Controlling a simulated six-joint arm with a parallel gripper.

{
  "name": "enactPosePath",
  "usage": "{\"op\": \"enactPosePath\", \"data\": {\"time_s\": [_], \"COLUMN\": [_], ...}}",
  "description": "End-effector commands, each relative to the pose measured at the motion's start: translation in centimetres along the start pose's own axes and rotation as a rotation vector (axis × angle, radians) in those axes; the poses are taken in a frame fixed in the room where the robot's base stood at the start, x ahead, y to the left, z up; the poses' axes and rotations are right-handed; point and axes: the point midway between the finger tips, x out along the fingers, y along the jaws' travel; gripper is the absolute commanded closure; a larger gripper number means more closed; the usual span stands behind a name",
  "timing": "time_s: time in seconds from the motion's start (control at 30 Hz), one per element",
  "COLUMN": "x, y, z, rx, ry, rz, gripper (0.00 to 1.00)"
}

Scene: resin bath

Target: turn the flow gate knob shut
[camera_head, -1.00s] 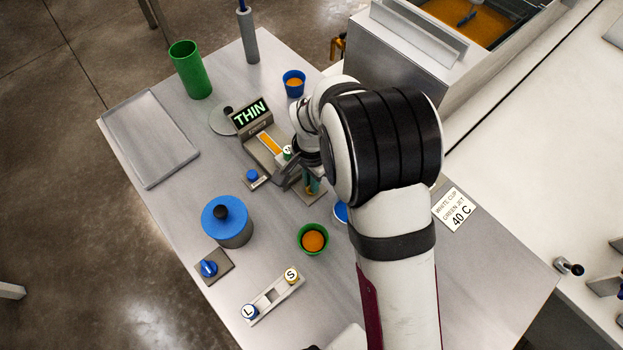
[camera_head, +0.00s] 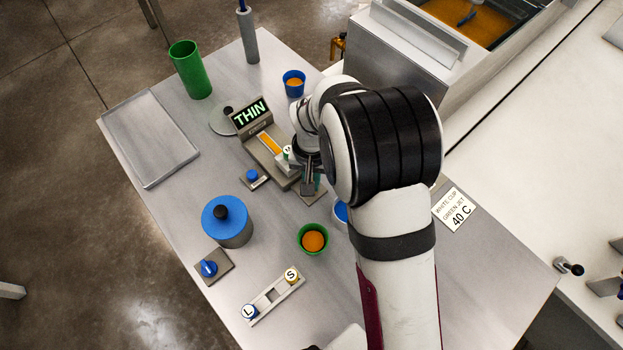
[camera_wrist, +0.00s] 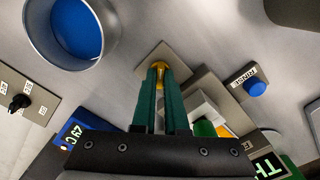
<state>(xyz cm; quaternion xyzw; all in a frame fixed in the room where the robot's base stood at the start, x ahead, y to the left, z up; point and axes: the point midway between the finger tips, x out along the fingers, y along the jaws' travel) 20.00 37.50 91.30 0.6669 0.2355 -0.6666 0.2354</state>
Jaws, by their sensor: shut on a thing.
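A yellow knob (camera_wrist: 159,66) stands on a square grey plate (camera_wrist: 176,57) in the wrist view. My gripper (camera_wrist: 160,72) is shut on this knob from above, its two green fingers on either side of it. The fingers hide most of the knob, and I cannot read its angle or any marking. In the head view my gripper (camera_head: 314,188) is over the same plate (camera_head: 311,199), partly hidden by my arm; the knob itself is hidden there.
A blue RINSE button (camera_wrist: 257,88) is close by. A blue-lined cup (camera_wrist: 77,29) and an orange-filled green cup (camera_head: 313,239) stand near. The THIN display (camera_head: 250,113) stands behind. A blue knob (camera_head: 208,268) and blue-lidded pot (camera_head: 226,220) are left. Bare table lies at front right.

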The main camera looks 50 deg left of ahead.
Motion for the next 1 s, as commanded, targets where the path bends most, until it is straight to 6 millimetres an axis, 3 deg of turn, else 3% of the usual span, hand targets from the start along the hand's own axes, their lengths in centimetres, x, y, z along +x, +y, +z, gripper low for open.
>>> {"op": "enactPosePath", "data": {"time_s": [0.6,1.0], "x": [-0.04,-0.04], "y": [0.01,0.02], "z": [0.10,0.12], "rx": [-0.569,-0.821], "ry": [-0.003,-0.004], "rz": [0.000,-0.001], "gripper": [1.00,1.00]}}
